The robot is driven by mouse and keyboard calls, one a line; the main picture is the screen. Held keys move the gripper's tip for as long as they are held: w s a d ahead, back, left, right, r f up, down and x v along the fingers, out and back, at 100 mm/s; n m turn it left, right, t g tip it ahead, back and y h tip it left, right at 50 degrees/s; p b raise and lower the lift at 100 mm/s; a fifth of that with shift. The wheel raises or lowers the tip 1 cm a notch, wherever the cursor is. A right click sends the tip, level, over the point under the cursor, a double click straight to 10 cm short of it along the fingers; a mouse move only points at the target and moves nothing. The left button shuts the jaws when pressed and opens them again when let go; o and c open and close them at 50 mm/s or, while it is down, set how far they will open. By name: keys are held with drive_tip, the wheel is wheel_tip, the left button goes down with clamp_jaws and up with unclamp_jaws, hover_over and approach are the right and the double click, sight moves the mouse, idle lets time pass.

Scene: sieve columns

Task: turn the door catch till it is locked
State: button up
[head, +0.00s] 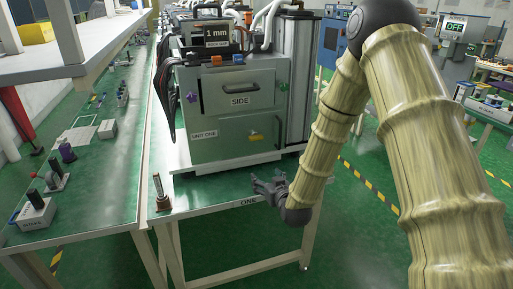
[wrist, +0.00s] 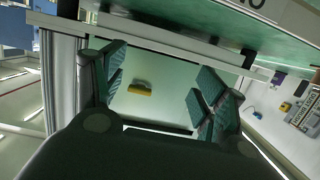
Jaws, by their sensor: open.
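The door catch (head: 255,137) is a small yellow handle on the lower right of the grey-green front of unit one (head: 215,112). It lies nearly level in the head view. My gripper (head: 266,184) is in front of the unit's lower edge, below the catch and apart from it. In the wrist view the catch (wrist: 140,88) shows between the two spread fingers of my gripper (wrist: 160,84), at some distance beyond them. The fingers are open and empty. Nothing hides the catch in either view.
The unit stands on a green-topped table (head: 205,192) marked ONE. A bar handle (head: 240,101) is on the panel marked SIDE above. A small post (head: 160,190) stands at the table's left front corner. A long bench (head: 90,165) with several small devices runs along the left.

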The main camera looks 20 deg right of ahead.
sight(257, 138)
drive_tip(key=w+d+r+t, duration=0.2)
drive_tip(key=w+r+t, duration=0.15)
drive_tip(key=r, duration=0.45)
drive_tip(key=shift+g, duration=0.45)
drive_tip(key=w, duration=0.7)
drive_tip(key=w+a, duration=0.1)
drive_tip(key=w, duration=0.3)
drive_tip(key=shift+w, duration=0.2)
drive_tip(key=c, duration=1)
